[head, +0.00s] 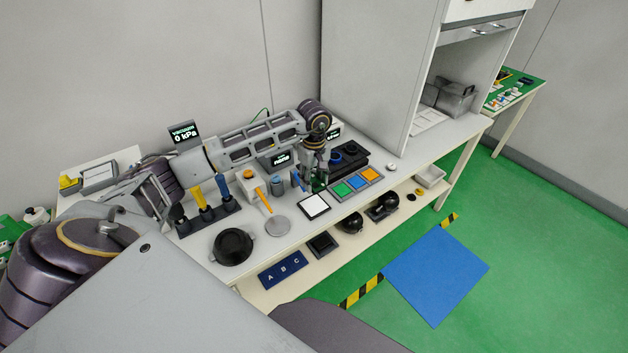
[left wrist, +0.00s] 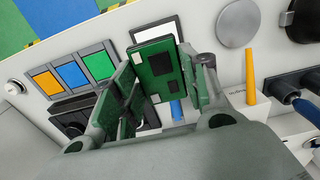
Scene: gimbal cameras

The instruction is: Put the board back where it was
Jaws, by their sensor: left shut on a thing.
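A green circuit board (left wrist: 152,68) with dark chips shows between the fingers of my left gripper (left wrist: 160,92) in the left wrist view. The gripper is shut on the board and holds it on edge. More green shows along both fingers; I cannot tell whether it is part of the same board. In the head view the left gripper (head: 316,184) hangs over the bench, just behind a white square pad (head: 313,206) with a dark border. Only a bit of green shows there, and the board's lower edge is hidden. My right gripper is not in view.
A grey tray (head: 336,199) with green, blue and orange squares lies right of the white pad. A black device (head: 349,157) stands behind it. A round grey disc (head: 278,226), a black pan (head: 233,246) and upright coloured handles (head: 198,198) stand left.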

